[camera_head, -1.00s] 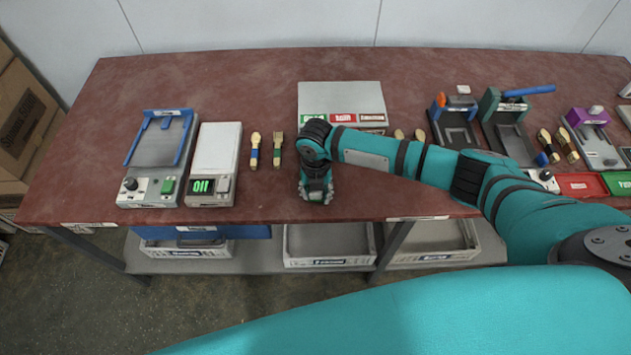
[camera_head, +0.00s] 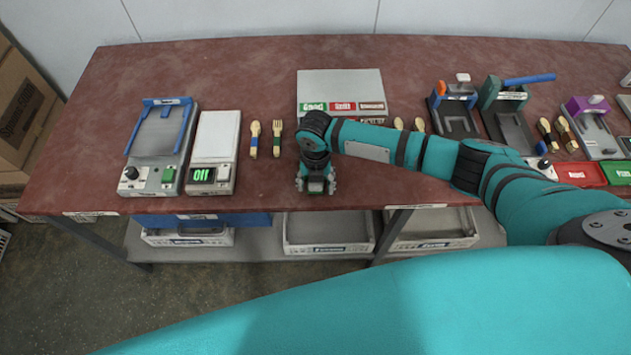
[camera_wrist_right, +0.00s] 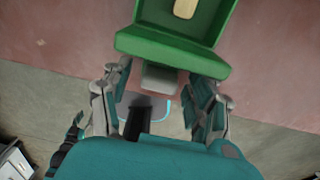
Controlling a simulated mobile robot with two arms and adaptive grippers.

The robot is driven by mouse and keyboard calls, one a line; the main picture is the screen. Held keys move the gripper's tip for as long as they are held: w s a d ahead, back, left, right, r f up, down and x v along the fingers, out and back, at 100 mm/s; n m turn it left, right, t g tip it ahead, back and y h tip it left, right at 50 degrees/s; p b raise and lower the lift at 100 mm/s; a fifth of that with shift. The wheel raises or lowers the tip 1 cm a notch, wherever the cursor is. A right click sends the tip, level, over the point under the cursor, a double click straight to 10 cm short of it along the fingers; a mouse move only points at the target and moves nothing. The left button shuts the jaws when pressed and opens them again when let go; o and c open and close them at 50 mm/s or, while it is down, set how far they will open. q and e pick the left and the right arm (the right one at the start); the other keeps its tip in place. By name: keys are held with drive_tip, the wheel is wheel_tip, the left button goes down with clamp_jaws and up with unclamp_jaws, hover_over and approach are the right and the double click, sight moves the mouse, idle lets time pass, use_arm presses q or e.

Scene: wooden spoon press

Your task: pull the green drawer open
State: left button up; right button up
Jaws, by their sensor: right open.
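The green drawer (camera_wrist_right: 172,48) shows at the top of the right wrist view as a green tray with a pale wooden piece (camera_wrist_right: 185,8) in it. A light grey handle (camera_wrist_right: 163,79) sticks out from its front. My right gripper (camera_wrist_right: 160,100) is open, its fingers on either side of the handle; I cannot tell whether they touch it. In the head view my right gripper (camera_head: 316,187) is near the table's front edge, and the drawer is hidden by the hand and arm. My left gripper is not clearly in view.
The red table (camera_head: 265,190) has a scale (camera_head: 213,150) and a blue-railed device (camera_head: 160,147) at left. A wooden spoon (camera_head: 255,138) and fork (camera_head: 277,138) lie left of the hand. A panel with labels (camera_head: 340,85) stands behind. White bins (camera_head: 330,230) sit below.

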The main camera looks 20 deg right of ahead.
wheel_tip(320, 180, up, 12)
idle(0.4)
idle(0.4)
